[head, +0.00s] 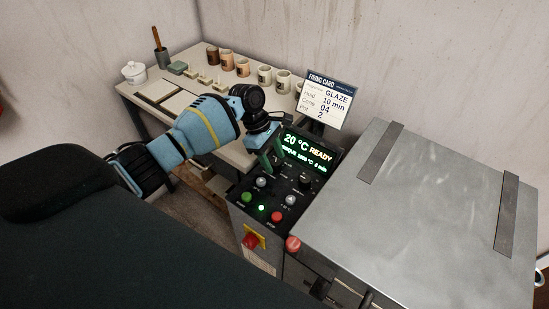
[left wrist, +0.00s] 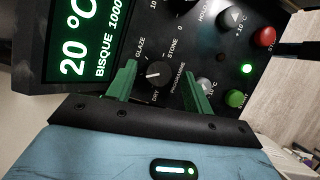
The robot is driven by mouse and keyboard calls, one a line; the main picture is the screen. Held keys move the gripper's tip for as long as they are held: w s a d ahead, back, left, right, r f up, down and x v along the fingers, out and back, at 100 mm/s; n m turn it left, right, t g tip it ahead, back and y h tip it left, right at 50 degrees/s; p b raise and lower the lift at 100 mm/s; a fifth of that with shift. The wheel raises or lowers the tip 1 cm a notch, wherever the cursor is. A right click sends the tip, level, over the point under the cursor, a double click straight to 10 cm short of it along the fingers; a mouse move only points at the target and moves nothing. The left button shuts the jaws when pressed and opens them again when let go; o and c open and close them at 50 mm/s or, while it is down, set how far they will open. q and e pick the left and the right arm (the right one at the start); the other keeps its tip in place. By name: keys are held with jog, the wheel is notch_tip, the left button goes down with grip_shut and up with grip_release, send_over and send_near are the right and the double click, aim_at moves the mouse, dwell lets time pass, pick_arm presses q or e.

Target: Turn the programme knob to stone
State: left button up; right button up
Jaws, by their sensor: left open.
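The programme knob (left wrist: 158,73) is a round black knob on the kiln's dark control panel. Labels GLAZE, STONE and DRY stand around it in the left wrist view; which label its pale mark points to is hard to tell. The lit display (head: 305,150) reads 20 °C READY with a BISQUE 1000 °C line below. My left gripper (left wrist: 159,76) is open, with one green finger on each side of the knob; contact cannot be told. In the head view the left gripper (head: 270,159) is over the panel and hides the knob.
Green (head: 246,197) and red (head: 277,216) buttons, grey buttons and a second black knob (head: 305,182) sit close by on the panel. A red emergency button (head: 250,240) is at the front. The kiln lid (head: 430,200) is right; a bench with cups (head: 243,68) is behind.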

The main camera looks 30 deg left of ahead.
pick_arm(q)
jog(key=shift+d+f, duration=0.1)
jog(key=shift+f, duration=0.2)
jog(key=c, duration=1)
jog(key=shift+o, duration=0.2)
